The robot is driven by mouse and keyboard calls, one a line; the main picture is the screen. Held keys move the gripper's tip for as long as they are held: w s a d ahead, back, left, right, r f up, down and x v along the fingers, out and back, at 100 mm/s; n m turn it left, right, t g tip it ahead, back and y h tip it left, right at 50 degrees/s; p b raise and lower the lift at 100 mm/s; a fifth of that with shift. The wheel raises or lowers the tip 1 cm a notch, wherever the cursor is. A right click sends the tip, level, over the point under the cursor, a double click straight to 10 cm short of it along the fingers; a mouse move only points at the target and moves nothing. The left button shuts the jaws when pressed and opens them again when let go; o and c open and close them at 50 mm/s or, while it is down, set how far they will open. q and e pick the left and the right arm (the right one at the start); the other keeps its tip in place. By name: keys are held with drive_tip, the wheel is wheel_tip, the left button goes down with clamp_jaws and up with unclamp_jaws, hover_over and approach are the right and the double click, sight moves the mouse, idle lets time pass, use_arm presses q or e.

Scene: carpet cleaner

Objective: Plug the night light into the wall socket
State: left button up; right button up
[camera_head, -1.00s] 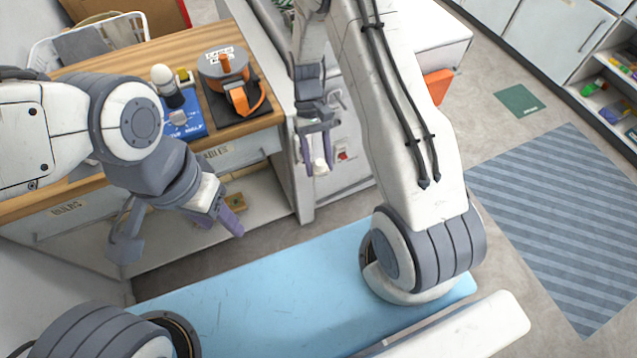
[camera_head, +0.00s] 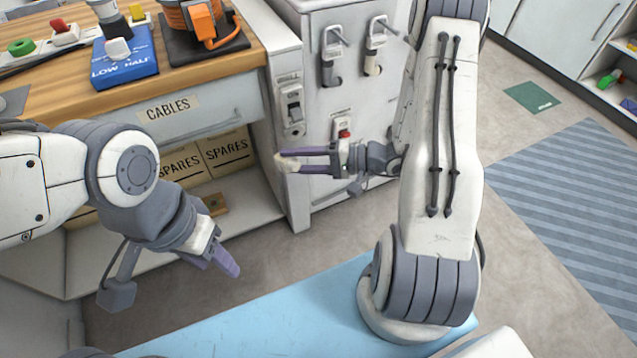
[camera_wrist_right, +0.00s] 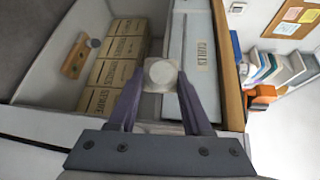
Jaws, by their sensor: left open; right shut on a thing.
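The night light (camera_head: 284,163) is a small pale piece between the fingertips of my right gripper (camera_head: 293,161). The right gripper is shut on it and points left in front of the white cabinet. In the right wrist view the night light (camera_wrist_right: 160,74) shows a round whitish face on a squarish body between the fingers (camera_wrist_right: 160,90). A white fitting like a socket or switch (camera_head: 293,108) is on the narrow cabinet end, just above the night light in the picture, apart from it. My left gripper (camera_head: 225,262) is open and empty at lower left.
A wooden bench (camera_head: 110,95) holds a blue box (camera_head: 124,62) and an orange cable reel (camera_head: 200,22). Below are a CABLES drawer (camera_head: 190,115), SPARES boxes (camera_head: 228,150) and a wooden block (camera_head: 215,204). Hooks (camera_head: 334,55) project from the white cabinet front.

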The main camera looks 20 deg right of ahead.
use_arm(q)
wheel_tip(320, 180, down, 6)
drive_tip(key=b, duration=0.4)
drive_tip(key=shift+f, duration=0.2)
use_arm(e)
drive_tip(key=w+d+f+m+t+h, duration=0.2)
drive_tip(key=d+f+m+t+h, duration=0.1)
drive_tip(key=d+f+t, duration=0.3)
drive_tip(key=shift+w+d+f, duration=0.2)
drive_tip(key=shift+d, duration=0.15)
use_arm(q)
drive_tip(key=shift+f, duration=0.1)
drive_tip(key=shift+f+b, duration=0.1)
drive_tip(key=shift+b, duration=0.25)
use_arm(e)
drive_tip(key=shift+w+a, duration=0.1)
drive_tip(key=shift+w, duration=2.75)
use_arm(q)
drive_tip(key=shift+f+b, duration=0.45)
drive_tip(key=shift+f+b, duration=0.3)
use_arm(e)
drive_tip(key=shift+w, duration=1.35)
